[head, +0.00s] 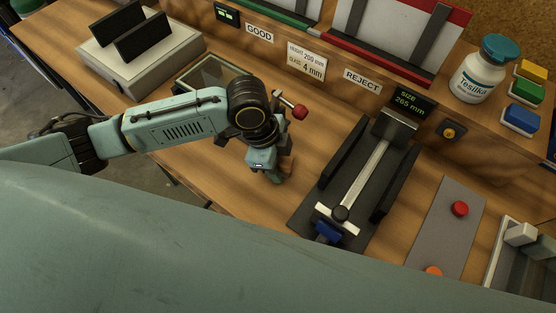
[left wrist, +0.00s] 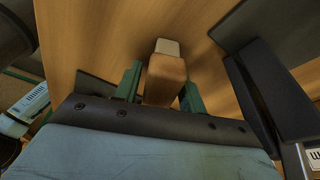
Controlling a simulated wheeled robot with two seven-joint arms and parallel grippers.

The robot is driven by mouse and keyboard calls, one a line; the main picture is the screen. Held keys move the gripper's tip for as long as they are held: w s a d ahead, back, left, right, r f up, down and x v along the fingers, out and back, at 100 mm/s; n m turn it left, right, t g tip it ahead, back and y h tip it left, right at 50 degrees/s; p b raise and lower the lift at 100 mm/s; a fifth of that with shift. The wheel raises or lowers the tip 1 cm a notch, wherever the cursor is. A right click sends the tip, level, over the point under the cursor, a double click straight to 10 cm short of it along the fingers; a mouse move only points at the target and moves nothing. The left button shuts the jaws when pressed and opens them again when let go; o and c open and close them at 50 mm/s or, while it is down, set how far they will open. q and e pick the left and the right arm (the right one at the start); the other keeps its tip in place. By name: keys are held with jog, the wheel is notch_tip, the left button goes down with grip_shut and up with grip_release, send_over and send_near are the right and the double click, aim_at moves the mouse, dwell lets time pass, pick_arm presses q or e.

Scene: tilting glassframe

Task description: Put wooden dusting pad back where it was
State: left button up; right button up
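The wooden dusting pad (left wrist: 166,80) is a brown block with a paler end, seen in the left wrist view between the two green fingers of my left gripper (left wrist: 160,90). The fingers are closed against its sides. In the head view my left gripper (head: 268,176) points down over the bare wood left of the dark measuring fixture, and a small brown part of the pad (head: 287,164) shows beside the fingers. Whether the pad touches the tabletop cannot be told.
The measuring fixture (head: 310,212) with dark side rails stands right of my left gripper. An open glass-sided box (head: 185,84) and a red-knobbed lever (head: 299,112) are behind it. A grey button panel (head: 440,230) and a tray (head: 497,262) with pale blocks are at the right.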

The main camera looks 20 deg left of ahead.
pick_arm(q)
jog(key=shift+o, duration=0.9)
jog(key=shift+r, duration=0.25)
jog(key=p+v, duration=0.1)
jog(key=v, duration=1.1)
jog(key=shift+p, duration=0.4)
jog(key=shift+f, duration=0.15)
